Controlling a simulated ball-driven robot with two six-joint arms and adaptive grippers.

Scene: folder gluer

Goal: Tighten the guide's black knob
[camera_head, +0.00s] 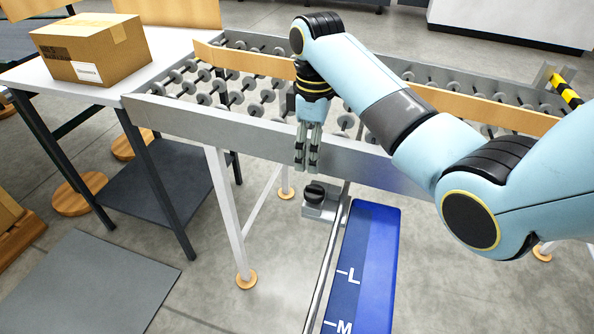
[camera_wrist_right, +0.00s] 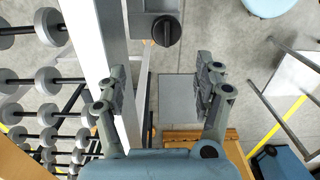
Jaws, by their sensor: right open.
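The black knob (camera_head: 315,191) sits on a grey guide block (camera_head: 318,210) beside a metal rod, just below the conveyor's front rail. My right gripper (camera_head: 307,168) points down in front of the rail, a little above the knob in the picture, and looks apart from it. In the right wrist view the knob (camera_wrist_right: 167,31) is near the top, with a raised bar across its face. The right gripper's fingers (camera_wrist_right: 165,82) are spread wide with nothing between them, and the knob lies beyond the tips. My left gripper is not in view.
The roller conveyor's front rail (camera_head: 260,133) runs close beside my right gripper. A blue scale panel (camera_head: 365,265) marked L and M lies right of the metal rod (camera_head: 328,262). A cardboard box (camera_head: 92,48) stands on a white table at left.

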